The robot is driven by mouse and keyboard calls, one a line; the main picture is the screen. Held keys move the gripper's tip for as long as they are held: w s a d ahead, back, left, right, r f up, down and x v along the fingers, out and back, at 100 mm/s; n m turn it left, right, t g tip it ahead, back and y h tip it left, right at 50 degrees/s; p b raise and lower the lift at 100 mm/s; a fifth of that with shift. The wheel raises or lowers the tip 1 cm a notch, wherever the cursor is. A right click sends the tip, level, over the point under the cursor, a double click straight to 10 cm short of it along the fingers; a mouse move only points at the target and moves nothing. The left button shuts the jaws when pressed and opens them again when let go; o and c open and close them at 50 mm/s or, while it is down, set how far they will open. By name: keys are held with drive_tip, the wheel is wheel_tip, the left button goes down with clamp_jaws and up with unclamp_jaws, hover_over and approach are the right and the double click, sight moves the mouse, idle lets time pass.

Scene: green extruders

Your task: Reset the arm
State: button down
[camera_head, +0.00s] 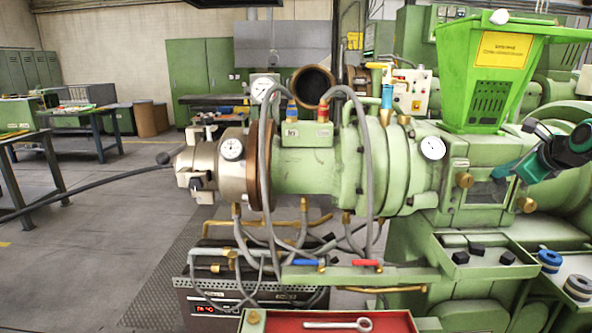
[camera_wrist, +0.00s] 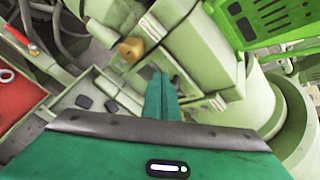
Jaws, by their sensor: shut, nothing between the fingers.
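My gripper (camera_head: 505,170) is at the right of the head view, in front of the green extruder (camera_head: 310,172) and below its bright green hopper (camera_head: 490,75). In the wrist view, the teal fingers of my gripper (camera_wrist: 160,82) are together with nothing between them. They point toward the pale green housing with a brass knob (camera_wrist: 131,49). The head view does not show clearly whether the fingertips touch the housing.
A green tray with black caps (camera_head: 478,248) lies below my gripper. A red tray (camera_head: 285,322) holds a wrench (camera_head: 338,325). Hoses and gauges crowd the extruder; open floor (camera_head: 100,240) lies left.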

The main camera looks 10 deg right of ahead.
drive_tip(key=s+a+f+n+g, duration=0.3)
drive_tip(key=s+a+f+n, duration=0.2)
drive_tip(key=s+n, duration=0.3)
drive_tip(key=s+a+f+n+g+y, duration=0.1)
drive_tip(key=s+a+f+n+g, duration=0.3)
drive_tip(key=s, duration=1)
drive_tip(key=s+a+f+n+g, duration=0.4)
drive_tip(key=s+a+f+n, duration=0.4)
drive_tip(key=s+a+n, duration=0.3)
drive_tip(key=shift+s+f+n+y, duration=0.25)
drive_tip(key=shift+s+n+y, duration=0.05)
drive_tip(key=shift+y, duration=0.1)
